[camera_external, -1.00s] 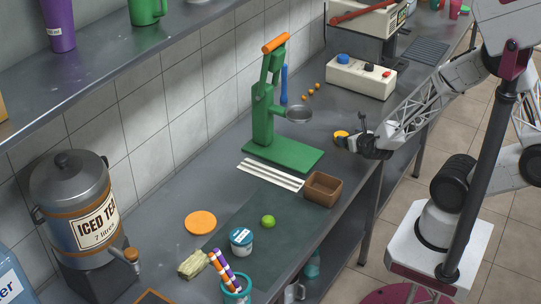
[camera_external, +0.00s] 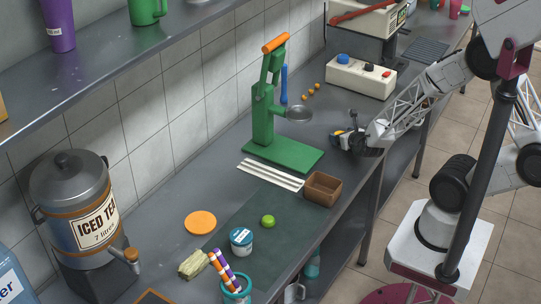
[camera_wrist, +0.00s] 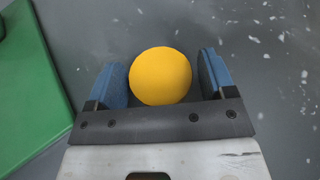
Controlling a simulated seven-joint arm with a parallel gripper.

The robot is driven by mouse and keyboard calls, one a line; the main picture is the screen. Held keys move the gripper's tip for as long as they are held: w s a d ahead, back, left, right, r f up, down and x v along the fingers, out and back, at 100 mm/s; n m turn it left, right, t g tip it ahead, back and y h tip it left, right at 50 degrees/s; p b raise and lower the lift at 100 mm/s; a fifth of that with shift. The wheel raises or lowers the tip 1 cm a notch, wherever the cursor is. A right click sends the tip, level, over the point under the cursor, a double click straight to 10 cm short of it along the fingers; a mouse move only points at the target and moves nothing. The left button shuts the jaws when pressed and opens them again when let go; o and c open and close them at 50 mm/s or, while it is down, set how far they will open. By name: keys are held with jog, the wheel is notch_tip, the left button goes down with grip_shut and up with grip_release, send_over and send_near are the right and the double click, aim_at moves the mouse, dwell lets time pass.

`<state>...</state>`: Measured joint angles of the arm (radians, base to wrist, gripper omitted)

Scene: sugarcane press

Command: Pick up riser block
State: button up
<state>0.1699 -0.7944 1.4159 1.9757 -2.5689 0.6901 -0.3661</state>
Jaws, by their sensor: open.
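A yellow-orange round piece (camera_wrist: 160,76) lies on the grey counter between the blue pads of my open gripper (camera_wrist: 162,80), a little nearer the left pad. From above I cannot tell its height. It also shows in the external view (camera_external: 337,132), partly hidden by my gripper (camera_external: 346,138), which is low over the counter right of the green press. No grip on the piece shows. Nothing in view is labelled as a riser block, so I cannot be sure this piece is it.
The green press (camera_external: 285,152) stands left of my gripper, its base edge close by. A brown open box (camera_external: 323,188) and white strips (camera_external: 270,174) lie in front. A control box (camera_external: 360,77) stands behind. The counter's front edge is close to my gripper.

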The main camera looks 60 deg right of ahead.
dwell(0.4)
jog(key=c, duration=0.7)
jog(key=shift+r, duration=0.1)
jog(key=shift+r, duration=0.8)
notch_tip(320, 180, up, 2)
jog(key=s+a, duration=0.1)
jog(key=s, duration=0.4)
jog(key=s+a, duration=0.2)
jog(key=s, duration=0.3)
jog(key=s+a+r, duration=0.1)
jog(key=s, duration=0.4)
jog(key=shift+s+a+r, duration=0.1)
jog(key=shift+s+a, duration=0.1)
jog(key=shift+s, duration=0.05)
